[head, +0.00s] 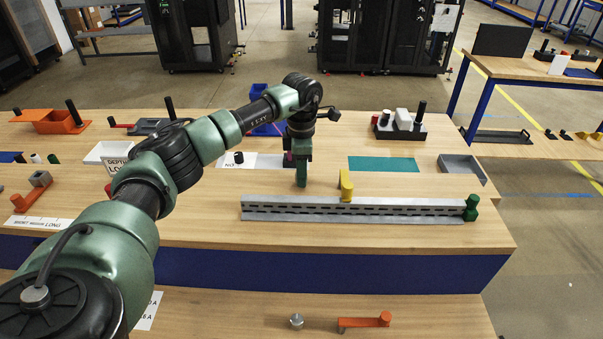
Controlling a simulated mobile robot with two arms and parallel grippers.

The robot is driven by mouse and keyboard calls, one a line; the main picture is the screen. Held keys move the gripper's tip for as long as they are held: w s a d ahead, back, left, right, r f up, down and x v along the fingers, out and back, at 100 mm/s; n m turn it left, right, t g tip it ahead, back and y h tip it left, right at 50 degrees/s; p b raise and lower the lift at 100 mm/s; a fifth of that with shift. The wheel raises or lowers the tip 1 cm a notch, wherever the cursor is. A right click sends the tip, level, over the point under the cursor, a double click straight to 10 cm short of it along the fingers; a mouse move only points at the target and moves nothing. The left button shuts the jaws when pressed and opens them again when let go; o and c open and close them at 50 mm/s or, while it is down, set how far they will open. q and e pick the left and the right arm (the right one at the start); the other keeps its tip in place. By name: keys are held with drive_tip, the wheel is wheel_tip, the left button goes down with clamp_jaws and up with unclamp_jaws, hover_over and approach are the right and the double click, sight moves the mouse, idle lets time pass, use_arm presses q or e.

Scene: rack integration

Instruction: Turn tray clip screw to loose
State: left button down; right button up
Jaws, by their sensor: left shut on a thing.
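A long grey slotted metal tray (300,206) lies across the front of the table. A yellow clip (346,186) stands on its back edge near the middle. A green clip with a knob-like top (471,206) sits at its right end. I cannot tell which part is the tray clip screw. My left gripper (302,180) points down just behind the tray, left of the yellow clip and apart from it. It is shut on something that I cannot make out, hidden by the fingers. My right gripper is not in view.
A lower front shelf holds an orange handle (365,322) and a small grey knob (296,321). The wood in front of the tray is clear.

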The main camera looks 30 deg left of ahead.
use_arm(q)
drive_tip(key=n, duration=0.5)
drive_tip(key=shift+n, duration=0.3)
drive_tip(key=n, duration=0.4)
drive_tip(key=shift+n, duration=0.3)
drive_tip(key=n+p, duration=0.1)
drive_tip(key=n, duration=0.4)
drive_tip(key=n+p, duration=0.1)
drive_tip(key=n, duration=0.4)
drive_tip(key=shift+n, duration=0.4)
drive_tip(key=n+p, duration=0.1)
drive_tip(key=n, duration=0.4)
drive_tip(key=n+p, duration=0.1)
drive_tip(key=n, duration=0.4)
drive_tip(key=shift+r+p, duration=0.1)
drive_tip(key=shift+p, duration=0.3)
drive_tip(key=n+p, duration=0.1)
drive_tip(key=n, duration=0.3)
drive_tip(key=shift+n+p, duration=0.3)
drive_tip(key=shift+p, duration=0.1)
drive_tip(key=n+p, duration=0.2)
drive_tip(key=n, duration=0.2)
drive_tip(key=shift+n, duration=0.3)
